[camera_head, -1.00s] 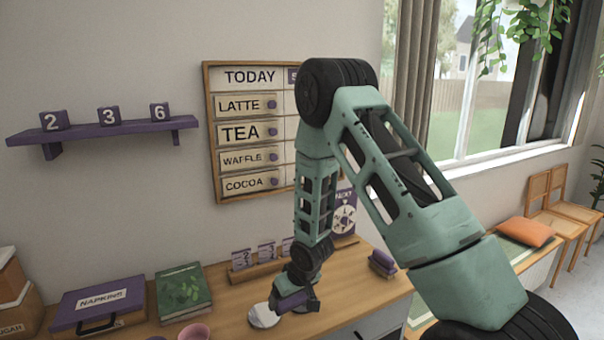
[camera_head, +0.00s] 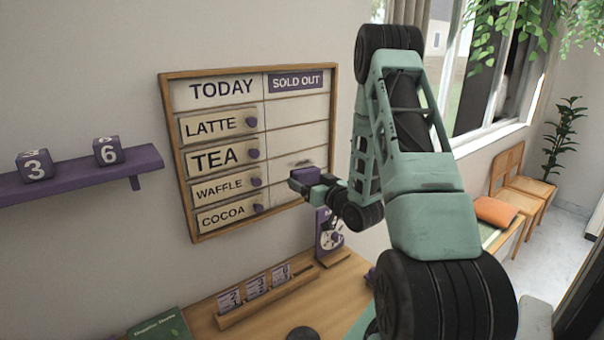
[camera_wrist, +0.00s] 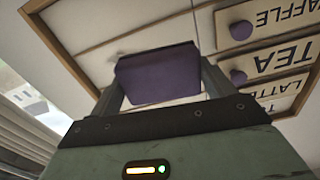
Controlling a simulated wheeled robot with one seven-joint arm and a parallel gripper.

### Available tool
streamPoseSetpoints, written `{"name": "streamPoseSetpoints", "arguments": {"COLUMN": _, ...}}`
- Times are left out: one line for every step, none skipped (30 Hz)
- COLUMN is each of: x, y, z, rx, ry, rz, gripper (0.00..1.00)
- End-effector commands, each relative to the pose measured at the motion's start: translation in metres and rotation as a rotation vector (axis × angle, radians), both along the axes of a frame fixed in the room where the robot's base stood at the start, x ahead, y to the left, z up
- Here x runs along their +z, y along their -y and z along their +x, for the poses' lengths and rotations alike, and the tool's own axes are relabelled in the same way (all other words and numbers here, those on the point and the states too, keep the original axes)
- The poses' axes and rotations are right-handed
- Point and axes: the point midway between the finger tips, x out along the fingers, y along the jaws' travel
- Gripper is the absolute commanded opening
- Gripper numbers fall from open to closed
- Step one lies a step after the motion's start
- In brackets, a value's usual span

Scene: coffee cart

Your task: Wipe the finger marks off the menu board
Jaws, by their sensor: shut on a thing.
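The menu board (camera_head: 298,140) hangs on the wall in a wooden frame. Its left column holds the LATTE, TEA, WAFFLE and COCOA plates with purple knobs; its right column is headed SOLD OUT. A dark smudge (camera_head: 304,163) shows in the right column, level with the WAFFLE row. My gripper (camera_head: 318,181) is at the right column, just below the smudge. It is shut on a purple block-shaped thing (camera_wrist: 158,75), which lies between the fingers in the wrist view. The block is at or very near the board face; I cannot tell whether it touches.
A purple shelf (camera_head: 150,160) with number cubes is on the wall to the left. Below, the wooden counter (camera_head: 345,285) carries a card holder (camera_head: 262,295), a purple stand (camera_head: 327,240) and a green book (camera_head: 160,325). A window and chairs are to the right.

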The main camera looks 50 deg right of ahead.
Motion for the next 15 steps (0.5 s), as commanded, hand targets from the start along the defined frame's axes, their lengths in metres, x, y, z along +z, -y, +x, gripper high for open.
{"name": "streamPoseSetpoints", "arguments": {"x": 0.002, "y": 0.001, "z": 0.002, "rx": 0.000, "ry": 0.003, "rz": -0.001, "gripper": 0.63}}
{"name": "streamPoseSetpoints", "arguments": {"x": 0.002, "y": 0.001, "z": 0.003, "rx": 0.000, "ry": 0.004, "rz": -0.001, "gripper": 0.63}}
{"name": "streamPoseSetpoints", "arguments": {"x": 0.002, "y": 0.002, "z": 0.006, "rx": 0.001, "ry": 0.004, "rz": -0.002, "gripper": 0.63}}
{"name": "streamPoseSetpoints", "arguments": {"x": 0.002, "y": 0.002, "z": 0.009, "rx": 0.002, "ry": 0.004, "rz": -0.002, "gripper": 0.63}}
{"name": "streamPoseSetpoints", "arguments": {"x": 0.002, "y": 0.003, "z": 0.011, "rx": 0.002, "ry": 0.003, "rz": -0.001, "gripper": 0.63}}
{"name": "streamPoseSetpoints", "arguments": {"x": 0.002, "y": 0.004, "z": 0.015, "rx": 0.002, "ry": 0.003, "rz": -0.001, "gripper": 0.63}}
{"name": "streamPoseSetpoints", "arguments": {"x": 0.002, "y": 0.004, "z": 0.019, "rx": 0.002, "ry": 0.003, "rz": -0.001, "gripper": 0.63}}
{"name": "streamPoseSetpoints", "arguments": {"x": 0.002, "y": 0.005, "z": 0.022, "rx": 0.002, "ry": 0.003, "rz": -0.001, "gripper": 0.63}}
{"name": "streamPoseSetpoints", "arguments": {"x": 0.002, "y": 0.006, "z": 0.026, "rx": 0.002, "ry": 0.003, "rz": -0.001, "gripper": 0.63}}
{"name": "streamPoseSetpoints", "arguments": {"x": 0.002, "y": 0.007, "z": 0.029, "rx": 0.002, "ry": 0.003, "rz": -0.001, "gripper": 0.63}}
{"name": "streamPoseSetpoints", "arguments": {"x": 0.002, "y": 0.007, "z": 0.032, "rx": 0.002, "ry": 0.002, "rz": -0.001, "gripper": 0.63}}
{"name": "streamPoseSetpoints", "arguments": {"x": 0.002, "y": 0.008, "z": 0.036, "rx": 0.002, "ry": 0.002, "rz": -0.001, "gripper": 0.63}}
{"name": "streamPoseSetpoints", "arguments": {"x": 0.002, "y": 0.009, "z": 0.039, "rx": 0.002, "ry": 0.003, "rz": -0.001, "gripper": 0.63}}
{"name": "streamPoseSetpoints", "arguments": {"x": 0.002, "y": 0.010, "z": 0.041, "rx": 0.002, "ry": 0.003, "rz": -0.001, "gripper": 0.63}}
{"name": "streamPoseSetpoints", "arguments": {"x": 0.001, "y": 0.011, "z": 0.044, "rx": 0.001, "ry": 0.002, "rz": 0.000, "gripper": 0.63}}
